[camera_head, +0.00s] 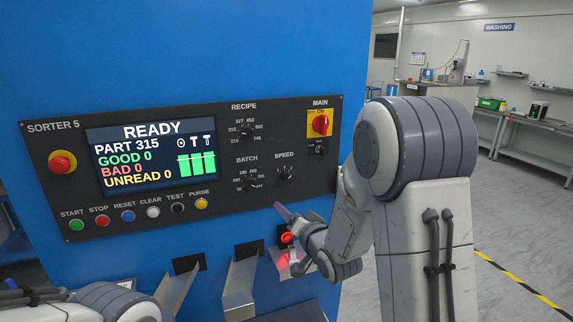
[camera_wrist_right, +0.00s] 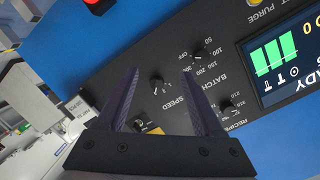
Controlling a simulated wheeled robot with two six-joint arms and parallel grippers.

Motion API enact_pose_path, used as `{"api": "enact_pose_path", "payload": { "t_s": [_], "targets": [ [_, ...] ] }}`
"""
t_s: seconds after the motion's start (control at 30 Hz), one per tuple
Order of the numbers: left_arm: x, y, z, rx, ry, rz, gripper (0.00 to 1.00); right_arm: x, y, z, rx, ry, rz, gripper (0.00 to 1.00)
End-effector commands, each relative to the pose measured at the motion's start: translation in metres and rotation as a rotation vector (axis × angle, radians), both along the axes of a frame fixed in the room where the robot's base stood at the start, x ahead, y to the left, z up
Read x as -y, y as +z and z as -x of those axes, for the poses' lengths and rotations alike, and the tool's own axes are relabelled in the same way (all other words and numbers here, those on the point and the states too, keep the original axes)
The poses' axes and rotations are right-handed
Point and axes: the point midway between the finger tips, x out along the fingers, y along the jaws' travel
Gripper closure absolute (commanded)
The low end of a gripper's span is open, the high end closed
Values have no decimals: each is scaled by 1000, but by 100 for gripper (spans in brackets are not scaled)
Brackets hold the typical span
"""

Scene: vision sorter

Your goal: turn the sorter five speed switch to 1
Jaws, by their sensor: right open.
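The speed switch (camera_head: 285,173) is a small black rotary knob on the dark panel of Sorter 5, right of the batch knob. Its pointer setting is too small to read. In the right wrist view, where the panel appears upside down, the speed switch (camera_wrist_right: 157,86) shows between my open right fingers (camera_wrist_right: 160,74), apart from them. In the head view my right gripper (camera_head: 296,211) is just below the panel's lower edge, under the speed switch, partly hidden by its wrist. My left arm shows at the lower left; its gripper is out of frame.
The batch knob (camera_head: 249,184) is close left of the speed switch, with the recipe knob (camera_head: 246,132) above. The red and yellow main switch (camera_head: 319,123) is at upper right. The screen (camera_head: 152,155) reads READY. Chutes (camera_head: 240,277) stick out below the panel.

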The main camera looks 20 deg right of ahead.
Motion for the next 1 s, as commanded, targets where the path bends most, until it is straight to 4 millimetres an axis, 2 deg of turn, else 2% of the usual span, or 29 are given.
{"api": "enact_pose_path", "payload": {
  "t_s": [0.03,0.07,0.2,0.37,0.8,1.0],
  "targets": [
    [0,11,0,0,0,0,50,15,13,-1,43,-23,-34,31],
    [0,13,0,0,0,0,50,21,18,-2,71,-32,-52,31],
    [0,17,0,0,0,0,50,34,32,-3,150,-44,-102,31],
    [0,24,0,0,-1,0,50,32,36,-15,166,-40,-112,31],
    [0,64,0,1,-7,0,50,27,37,-92,164,-38,-109,31],
    [0,69,0,1,-9,0,50,28,34,-107,164,-41,-110,31]
  ]
}}
